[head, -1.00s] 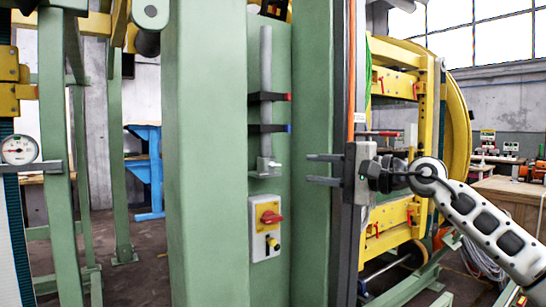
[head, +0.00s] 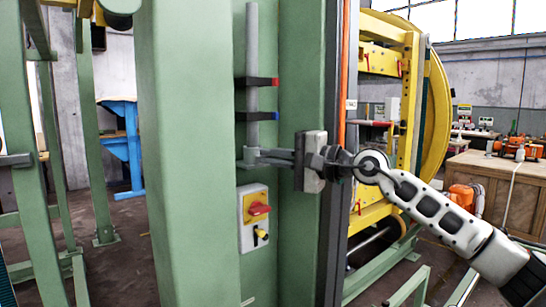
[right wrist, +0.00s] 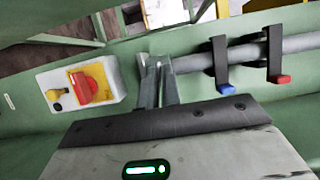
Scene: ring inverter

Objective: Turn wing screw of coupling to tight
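The coupling (head: 250,155) is a small grey fitting at the foot of a vertical grey pipe (head: 252,60) on the green column. In the right wrist view the coupling (right wrist: 150,62) sits at the pipe's end, just beyond my fingertips. My right gripper (head: 266,157) comes in from the right with its fingers at the coupling. In the right wrist view the fingers (right wrist: 161,75) are close together, with a narrow gap, and appear closed on the wing screw. The fingers hide the wing screw itself. My left gripper is not in view.
Below the coupling is a switch box (head: 253,217) with a red knob on yellow. Red-tipped (head: 258,81) and blue-tipped (head: 258,116) black clamps hold the pipe above. The green column (head: 190,150) stands at left, and an orange strip (head: 343,75) runs up at right.

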